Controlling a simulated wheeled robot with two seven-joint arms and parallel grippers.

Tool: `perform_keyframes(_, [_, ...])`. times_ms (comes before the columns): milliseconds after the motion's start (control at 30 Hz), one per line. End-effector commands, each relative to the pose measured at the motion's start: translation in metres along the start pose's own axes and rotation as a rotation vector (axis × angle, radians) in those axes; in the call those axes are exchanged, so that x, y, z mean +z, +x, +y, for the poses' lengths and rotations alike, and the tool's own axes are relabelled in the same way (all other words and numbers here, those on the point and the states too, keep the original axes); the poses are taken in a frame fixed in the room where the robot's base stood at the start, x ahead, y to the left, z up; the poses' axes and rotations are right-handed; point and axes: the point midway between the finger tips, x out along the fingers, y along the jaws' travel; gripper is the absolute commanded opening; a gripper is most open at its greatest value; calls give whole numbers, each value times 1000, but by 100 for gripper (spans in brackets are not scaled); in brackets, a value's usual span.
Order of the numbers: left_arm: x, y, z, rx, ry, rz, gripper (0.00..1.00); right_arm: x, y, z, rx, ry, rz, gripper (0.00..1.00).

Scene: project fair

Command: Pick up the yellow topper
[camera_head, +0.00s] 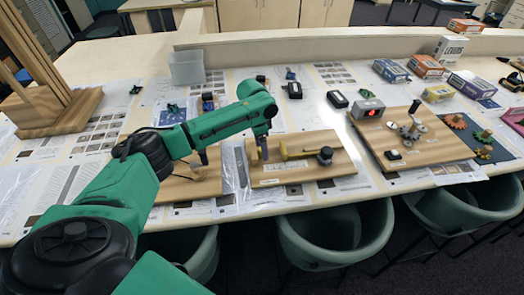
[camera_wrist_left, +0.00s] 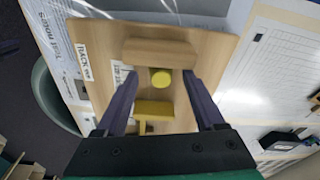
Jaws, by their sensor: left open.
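In the left wrist view, a small round yellow piece (camera_wrist_left: 161,78), which looks like the yellow topper, sits in front of a wooden block (camera_wrist_left: 160,52) on a wooden board (camera_wrist_left: 205,45). A yellow block with a stem (camera_wrist_left: 153,108) lies on its other side; it also shows in the head view (camera_head: 284,151). My left gripper (camera_wrist_left: 158,84) is open, with one dark finger on each side of the yellow piece and no visible contact. In the head view my left gripper (camera_head: 262,150) is over the left part of the middle board (camera_head: 300,172), hiding the topper. My right gripper is not seen.
A black-knobbed part (camera_head: 325,156) stands on the same board. Another board (camera_head: 180,190) lies to the left, and one with a red-topped box (camera_head: 368,108) and gears to the right. A grey bin (camera_head: 187,68) stands at the back. Stools (camera_head: 335,240) line the near edge.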

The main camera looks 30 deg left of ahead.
Motion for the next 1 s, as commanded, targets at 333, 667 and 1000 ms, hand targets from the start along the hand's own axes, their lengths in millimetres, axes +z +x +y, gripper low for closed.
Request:
perform_keyframes(333, [0,0,0,0,0,1,0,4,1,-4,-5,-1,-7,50])
perform_keyframes(667, [-1,-4,0,-1,0,3,0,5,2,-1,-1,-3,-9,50])
perform_keyframes(1000, [-9,-64,-1,-3,0,6,0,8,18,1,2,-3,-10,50])
